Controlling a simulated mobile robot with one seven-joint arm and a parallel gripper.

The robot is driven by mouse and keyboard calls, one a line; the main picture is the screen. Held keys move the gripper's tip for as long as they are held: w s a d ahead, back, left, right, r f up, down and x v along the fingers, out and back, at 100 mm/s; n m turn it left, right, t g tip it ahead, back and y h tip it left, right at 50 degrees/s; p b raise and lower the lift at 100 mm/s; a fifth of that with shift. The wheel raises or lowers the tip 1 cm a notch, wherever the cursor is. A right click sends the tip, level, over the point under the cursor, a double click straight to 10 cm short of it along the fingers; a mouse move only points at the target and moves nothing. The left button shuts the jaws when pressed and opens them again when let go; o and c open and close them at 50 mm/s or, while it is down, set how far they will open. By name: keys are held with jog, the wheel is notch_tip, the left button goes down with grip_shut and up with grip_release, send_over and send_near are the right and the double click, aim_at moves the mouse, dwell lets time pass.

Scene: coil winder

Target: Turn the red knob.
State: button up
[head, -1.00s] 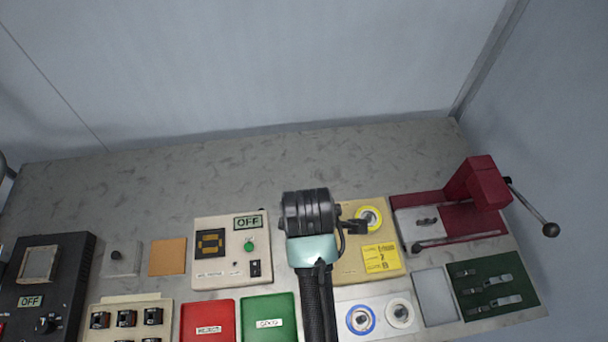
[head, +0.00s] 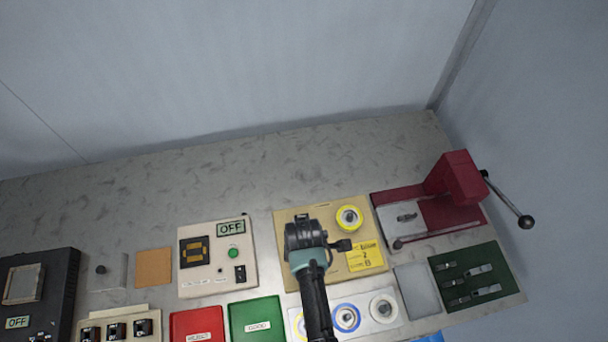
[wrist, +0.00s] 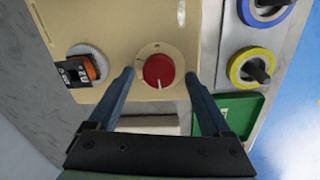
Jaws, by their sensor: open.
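The red knob (wrist: 159,70) shows in the wrist view, round with a pale pointer mark, on a beige panel (wrist: 120,22). My gripper (wrist: 159,74) is open, with one blue-grey finger on each side of the knob. A gap shows between each finger and the knob, so they look apart. How far the fingertips are above the panel I cannot tell. In the head view my arm stands over the beige panel (head: 290,217) and hides the knob.
A yellow ring (head: 348,217) is on the same panel. A white plate with a blue ring (head: 346,317) and others lies just in front. A red press (head: 455,180) with a lever stands to the right. Green (head: 257,325) and red trays lie left of the plate.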

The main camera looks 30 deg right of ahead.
jog(key=shift+f, duration=0.5)
jog(key=shift+d, duration=0.1)
grip_shut()
